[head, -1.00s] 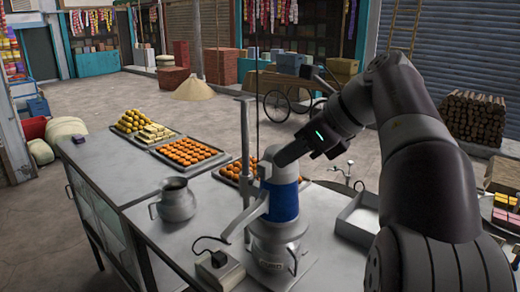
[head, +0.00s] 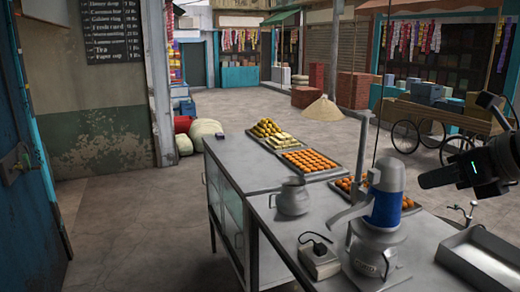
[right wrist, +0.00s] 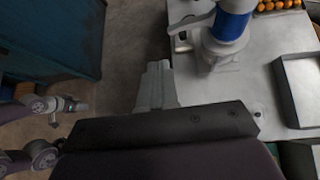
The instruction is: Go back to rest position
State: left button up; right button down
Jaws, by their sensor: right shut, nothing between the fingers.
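My right gripper (head: 424,182) is at the right of the head view, pointing left above the steel counter (head: 262,180). It holds nothing. In the right wrist view the grey gripper (right wrist: 156,68) is shut, over the floor beside the counter. The blue and silver machine (head: 385,208) stands on the counter, left of the gripper and apart from it. Part of my left arm (right wrist: 38,158) shows at the left of the right wrist view, with what looks like its gripper (right wrist: 76,106), too small to read. The left arm is outside the head view.
A metal pot (head: 293,198), a switch box (head: 319,260) and an empty metal tray (head: 490,262) are on the counter. Trays of sweets (head: 308,161) lie at its far end. A blue door (head: 30,150) stands at the left. The floor between is clear.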

jog(key=w+d+r+m+t+h, duration=0.25)
jog(key=w+d+m+t, duration=0.25)
jog(key=w+m+t, duration=0.65)
jog(key=s+d+f+m+g+h+b, duration=0.15)
jog(key=f+m+g+h, duration=0.25)
jog(key=f+m, duration=0.55)
jog(key=s+d+f+m+g+h+b, duration=0.1)
jog(key=s+d+f+m+g+h, duration=0.2)
jog(key=f+m, duration=0.65)
jog(key=s+a+f+m+g, duration=0.3)
jog(key=f+m, duration=0.1)
jog(key=f, duration=0.3)
jog(key=s+a+f+m+g, duration=0.2)
jog(key=f+m+g, duration=0.15)
jog(key=f, duration=0.45)
pick_arm(q)
jog(key=f+b, duration=0.1)
jog(key=f, duration=0.1)
jog(key=f+b, duration=0.2)
jog(key=f, duration=0.1)
jog(key=shift+w+f, duration=0.3)
pick_arm(e)
jog(key=s+a+f+m+g+y, duration=0.2)
jog(key=s+a+f+g+y, duration=0.2)
jog(key=s+a+f, duration=0.9)
jog(key=shift+s+a+f+m+g, duration=0.3)
jog(key=shift+s+a+f+g, duration=0.1)
jog(key=shift+s+a+g, duration=0.65)
